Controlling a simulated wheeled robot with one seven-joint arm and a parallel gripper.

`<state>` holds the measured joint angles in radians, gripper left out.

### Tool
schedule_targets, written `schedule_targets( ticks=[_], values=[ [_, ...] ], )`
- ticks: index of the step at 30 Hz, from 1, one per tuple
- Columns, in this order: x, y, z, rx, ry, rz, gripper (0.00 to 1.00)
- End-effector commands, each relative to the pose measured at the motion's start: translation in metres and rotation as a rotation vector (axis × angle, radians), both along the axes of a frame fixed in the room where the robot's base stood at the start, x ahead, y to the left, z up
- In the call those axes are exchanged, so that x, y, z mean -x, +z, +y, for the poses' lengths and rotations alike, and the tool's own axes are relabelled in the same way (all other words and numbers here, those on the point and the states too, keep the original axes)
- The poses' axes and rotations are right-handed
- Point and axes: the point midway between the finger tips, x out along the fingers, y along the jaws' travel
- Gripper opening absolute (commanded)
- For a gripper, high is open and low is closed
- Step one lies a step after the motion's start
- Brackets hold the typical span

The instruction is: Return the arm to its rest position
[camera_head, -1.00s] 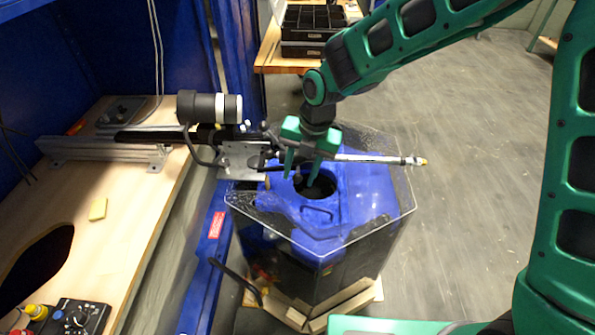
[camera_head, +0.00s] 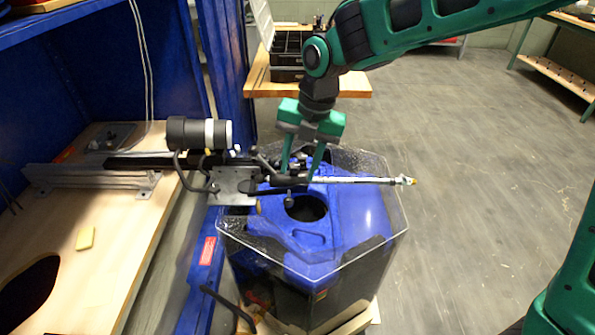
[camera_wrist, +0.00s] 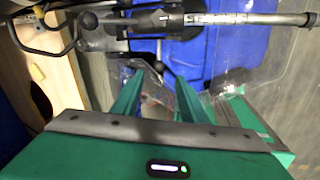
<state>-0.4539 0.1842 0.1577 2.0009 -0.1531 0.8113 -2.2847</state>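My gripper (camera_head: 299,172) is green and hangs with its fingers pointing down, near the thruster rod (camera_head: 350,180) and above the blue tank (camera_head: 345,215). In the wrist view my gripper (camera_wrist: 158,82) shows its two fingers apart, with nothing held between them. The rod (camera_wrist: 250,19) crosses the top of that view, beyond the fingertips. In the head view the fingertips overlap the rod and its mount, and I cannot tell whether they touch. My arm reaches in from the upper right.
A clear lid (camera_head: 385,235) covers the tank around a dark round opening (camera_head: 306,208). A black and silver cylinder (camera_head: 190,133) sits on the rail beside the wooden bench (camera_head: 120,240). A black organizer (camera_head: 288,52) stands on a table behind.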

Motion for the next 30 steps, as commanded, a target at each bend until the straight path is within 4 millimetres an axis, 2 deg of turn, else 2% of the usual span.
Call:
schedule_targets(
  ticks=[12,14,16,20,23,24,26,30],
  values=[
    [0.000,0.001,-0.002,0.001,-0.007,0.000,0.40],
    [-0.002,0.002,-0.008,0.004,-0.038,0.002,0.40],
    [-0.005,0.005,-0.025,0.012,-0.126,0.009,0.40],
    [-0.009,0.013,-0.083,0.035,-0.435,0.035,0.40],
    [-0.006,0.021,-0.140,0.050,-0.753,0.060,0.40],
    [-0.003,0.023,-0.163,0.053,-0.883,0.070,0.40],
    [0.004,0.027,-0.195,0.057,-1.076,0.086,0.40],
    [0.030,0.032,-0.265,0.053,-1.530,0.121,0.40]
  ],
)
